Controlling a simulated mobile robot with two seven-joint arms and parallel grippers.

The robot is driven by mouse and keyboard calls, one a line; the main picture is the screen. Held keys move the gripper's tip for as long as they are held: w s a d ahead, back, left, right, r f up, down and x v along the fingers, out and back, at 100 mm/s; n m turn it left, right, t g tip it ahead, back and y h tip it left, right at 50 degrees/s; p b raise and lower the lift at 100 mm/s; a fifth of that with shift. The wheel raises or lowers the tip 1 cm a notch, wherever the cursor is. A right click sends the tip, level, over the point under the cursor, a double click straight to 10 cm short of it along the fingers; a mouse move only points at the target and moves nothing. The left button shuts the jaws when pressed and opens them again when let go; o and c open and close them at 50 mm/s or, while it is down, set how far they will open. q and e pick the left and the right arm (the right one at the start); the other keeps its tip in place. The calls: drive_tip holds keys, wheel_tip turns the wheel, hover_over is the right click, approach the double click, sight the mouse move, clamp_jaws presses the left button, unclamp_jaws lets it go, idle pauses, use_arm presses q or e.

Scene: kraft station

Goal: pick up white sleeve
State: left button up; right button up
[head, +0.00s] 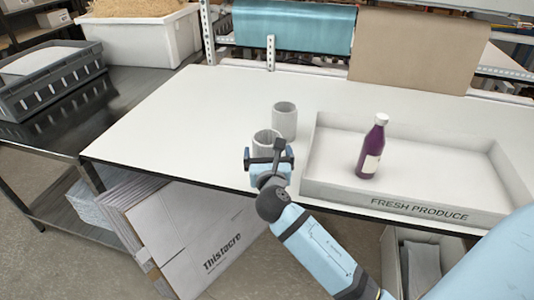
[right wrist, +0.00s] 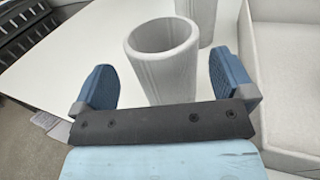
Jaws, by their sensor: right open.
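Two white sleeves, open-topped and upright, stand on the white table. The nearer white sleeve (head: 265,138) is partly hidden by my right gripper (head: 268,158) in the head view. The farther white sleeve (head: 285,121) stands just behind it and to the right. In the right wrist view, the nearer sleeve (right wrist: 164,62) is between the two blue fingers of my right gripper (right wrist: 166,84), with a gap visible on each side. The gripper is open. The farther sleeve (right wrist: 195,15) is partly hidden behind the nearer one. My left gripper is not in view.
A white tray (head: 400,198) marked "FRESH PRODUCE" lies to the right on the white table (head: 190,110), with a purple bottle (head: 373,148) standing in it. A dark crate (head: 50,80) is on a side table at left. The table's left part is clear.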

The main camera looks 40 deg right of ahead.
sight(263, 140)
drive_tip(key=x, duration=0.4)
drive_tip(key=shift+w+d+f, duration=0.15)
drive_tip(key=shift+w+f, duration=0.1)
drive_tip(key=shift+c, duration=0.2)
drive_tip(key=c, duration=0.4)
drive_tip(key=shift+c, duration=0.2)
drive_tip(key=shift+r, duration=0.1)
